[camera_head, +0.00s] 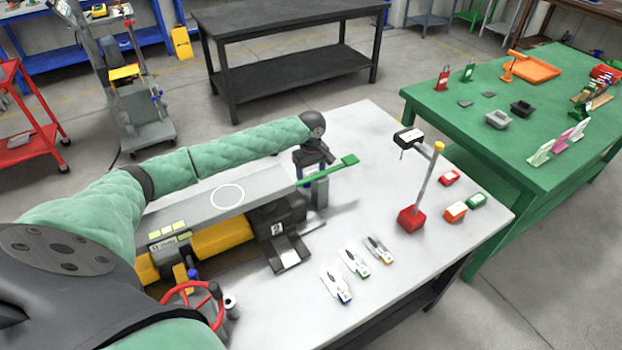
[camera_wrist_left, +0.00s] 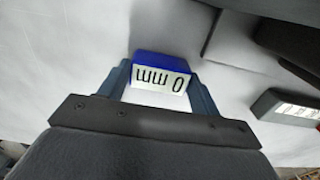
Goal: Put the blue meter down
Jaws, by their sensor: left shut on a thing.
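The blue meter (camera_wrist_left: 160,75) sits between the two fingers of my left gripper (camera_wrist_left: 160,88) in the left wrist view. Its white face reads "0 mm", upside down in that view. The fingers are shut on its sides. In the head view my left gripper (camera_head: 314,160) points down over the white table, at the far end of the machine, near a green lever (camera_head: 330,171). The meter is mostly hidden there. I cannot tell whether it touches the table. My right gripper is not in view.
The grey and yellow machine (camera_head: 222,242) with a red handwheel (camera_head: 190,300) fills the table's left. A red-based stand (camera_head: 411,219), small red, orange and green meters (camera_head: 456,211), and several calipers (camera_head: 355,262) lie right. White table (camera_head: 370,205) between is clear. A green table (camera_head: 440,110) stands beyond.

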